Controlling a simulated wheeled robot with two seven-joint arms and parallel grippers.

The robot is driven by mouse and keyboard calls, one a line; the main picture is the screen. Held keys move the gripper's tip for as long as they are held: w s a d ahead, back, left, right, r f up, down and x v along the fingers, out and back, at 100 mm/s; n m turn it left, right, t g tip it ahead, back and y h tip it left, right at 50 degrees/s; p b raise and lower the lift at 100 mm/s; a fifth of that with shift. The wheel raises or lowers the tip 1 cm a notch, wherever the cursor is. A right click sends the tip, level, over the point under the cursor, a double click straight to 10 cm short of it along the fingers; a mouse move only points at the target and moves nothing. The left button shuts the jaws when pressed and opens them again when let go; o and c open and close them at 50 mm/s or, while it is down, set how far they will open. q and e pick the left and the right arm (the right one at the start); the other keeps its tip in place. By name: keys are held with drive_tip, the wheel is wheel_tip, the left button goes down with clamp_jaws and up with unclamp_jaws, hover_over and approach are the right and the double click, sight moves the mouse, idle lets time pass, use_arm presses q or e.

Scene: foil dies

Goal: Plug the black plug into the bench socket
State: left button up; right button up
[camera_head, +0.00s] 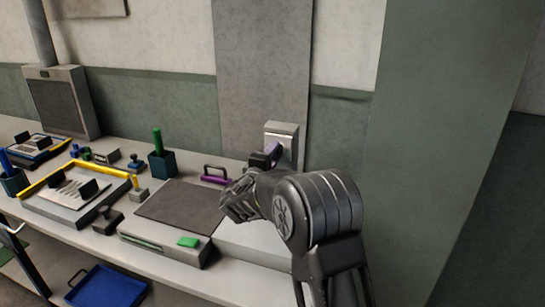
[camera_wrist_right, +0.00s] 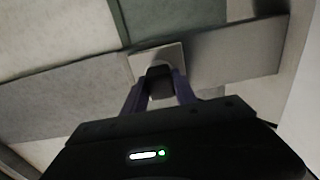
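My right gripper (camera_head: 266,155) is in front of the grey bench socket (camera_head: 284,134) against the back wall. In the wrist view its two purple-tinted fingers (camera_wrist_right: 160,92) close on both sides of the black plug (camera_wrist_right: 160,76). The plug lies right in front of the light socket face (camera_wrist_right: 143,63), which shows around it. Whether the plug's pins are inside the socket or just short of it cannot be told. In the head view my right wrist and gripper cover much of the plug and the socket's lower part. My left gripper is not in view.
A dark flat plate on a grey base (camera_head: 165,246) with a green button (camera_head: 188,242) stands left of my arm. Near it are a purple handle (camera_head: 213,178), a teal cup (camera_head: 162,165) and a yellow-framed tray (camera_head: 44,214). A blue tray (camera_head: 108,288) lies lower down.

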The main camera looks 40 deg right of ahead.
drive_tip(key=o, duration=0.5)
drive_tip(key=shift+a, duration=0.1)
drive_tip(key=b+v, duration=0.2)
drive_tip(key=v, duration=0.5)
drive_tip(key=shift+s+a, duration=0.25)
drive_tip(key=shift+a, duration=0.05)
